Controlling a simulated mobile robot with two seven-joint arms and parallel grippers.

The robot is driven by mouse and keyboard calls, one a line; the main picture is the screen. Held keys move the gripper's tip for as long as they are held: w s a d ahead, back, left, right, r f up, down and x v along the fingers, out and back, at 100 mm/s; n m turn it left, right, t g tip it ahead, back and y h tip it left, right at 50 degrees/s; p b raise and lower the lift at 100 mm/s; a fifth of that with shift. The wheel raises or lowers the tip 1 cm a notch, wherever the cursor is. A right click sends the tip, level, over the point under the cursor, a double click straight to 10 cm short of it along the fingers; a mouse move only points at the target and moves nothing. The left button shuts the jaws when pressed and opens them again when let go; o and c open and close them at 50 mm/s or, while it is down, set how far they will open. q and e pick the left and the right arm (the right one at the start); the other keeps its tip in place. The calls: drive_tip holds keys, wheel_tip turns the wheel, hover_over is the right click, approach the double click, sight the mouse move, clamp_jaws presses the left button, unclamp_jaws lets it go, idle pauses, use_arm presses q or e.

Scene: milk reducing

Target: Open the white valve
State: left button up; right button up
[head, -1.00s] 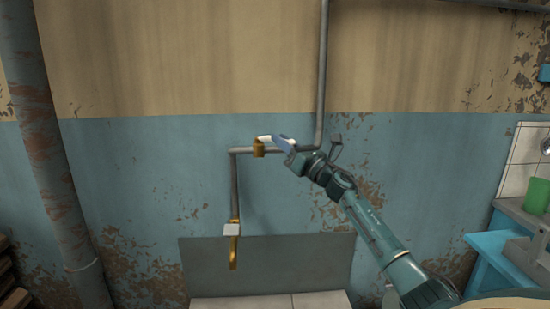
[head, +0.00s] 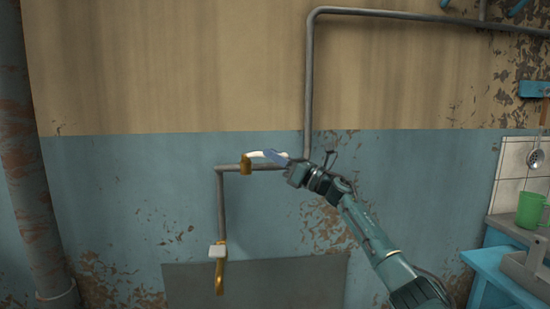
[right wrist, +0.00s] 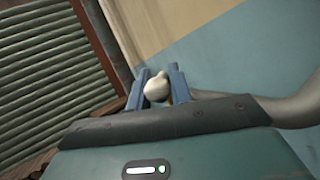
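The white valve (head: 254,154) is a white lever on a brass body on the horizontal grey pipe. My right gripper (head: 279,158) reaches it from the right, its blue fingers at the free end of the lever. In the right wrist view the rounded white lever end (right wrist: 157,87) sits between the two blue fingers of my right gripper (right wrist: 160,80). The fingers stand apart on either side of it; firm contact with both cannot be made out. My left gripper is not in view.
A brass tap (head: 220,275) with a pale square handle hangs below the pipe at left. A thick rusty pipe (head: 30,180) stands at far left. A green mug (head: 531,208) and a blue table (head: 495,268) are at right. The wall around the valve is clear.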

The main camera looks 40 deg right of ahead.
drive_tip(key=shift+o, duration=1.4)
